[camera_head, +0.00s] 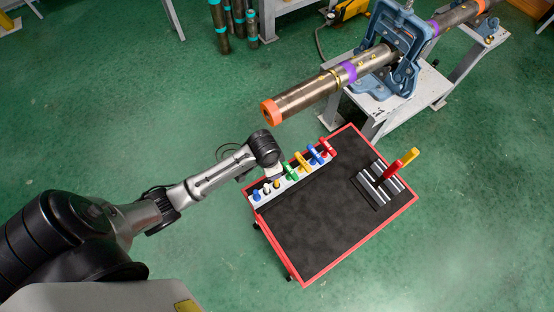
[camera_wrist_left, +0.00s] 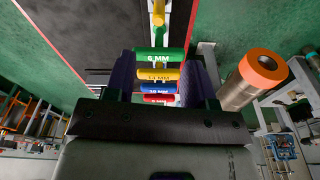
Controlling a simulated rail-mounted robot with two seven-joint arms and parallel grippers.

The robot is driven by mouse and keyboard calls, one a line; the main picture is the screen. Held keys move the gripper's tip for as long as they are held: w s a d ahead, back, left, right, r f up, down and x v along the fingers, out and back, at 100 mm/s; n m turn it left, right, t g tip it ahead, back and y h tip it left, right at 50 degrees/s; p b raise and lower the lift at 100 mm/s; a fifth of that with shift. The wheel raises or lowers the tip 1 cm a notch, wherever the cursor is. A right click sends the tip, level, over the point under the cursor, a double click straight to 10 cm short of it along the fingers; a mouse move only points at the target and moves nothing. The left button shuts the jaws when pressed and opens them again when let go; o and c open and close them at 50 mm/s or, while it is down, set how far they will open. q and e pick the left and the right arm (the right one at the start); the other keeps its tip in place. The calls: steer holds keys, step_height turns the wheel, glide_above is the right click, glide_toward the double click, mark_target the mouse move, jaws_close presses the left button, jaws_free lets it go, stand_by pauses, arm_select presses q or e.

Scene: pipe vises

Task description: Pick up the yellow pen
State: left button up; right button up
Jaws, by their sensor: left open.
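The yellow pen (camera_head: 410,156) stands tilted in a dark holder with light strips (camera_head: 363,189) on the right part of the red-edged cart, beside a red pen (camera_head: 393,171). My left gripper (camera_head: 275,173) is over the left edge of the cart, at the row of coloured tools, well to the left of the yellow pen. In the left wrist view my left gripper (camera_wrist_left: 162,82) is open, its two dark fingers apart. Coloured labelled handles show between and beyond the fingers: green (camera_wrist_left: 160,54), yellow (camera_wrist_left: 159,74), blue and red. I cannot tell whether the fingers touch any.
The cart (camera_head: 362,251) has a bare black top in its middle and front. A white rack (camera_head: 262,197) holds the coloured tools along its left edge. A pipe with an orange end (camera_head: 311,96) extends from a blue vise (camera_head: 401,42) above the cart's back edge.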

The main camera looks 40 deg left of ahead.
mark_target(277, 181)
arm_select(q)
steer(key=f, duration=0.4)
steer(key=w+f, duration=0.1)
steer(key=f, duration=0.8)
steer(key=shift+w+d+f, duration=0.25)
steer(key=shift+d, duration=0.15)
steer(key=c, duration=0.9)
steer(key=shift+o, duration=0.2)
steer(key=shift+r, duration=0.1)
steer(key=shift+r, duration=4.95)
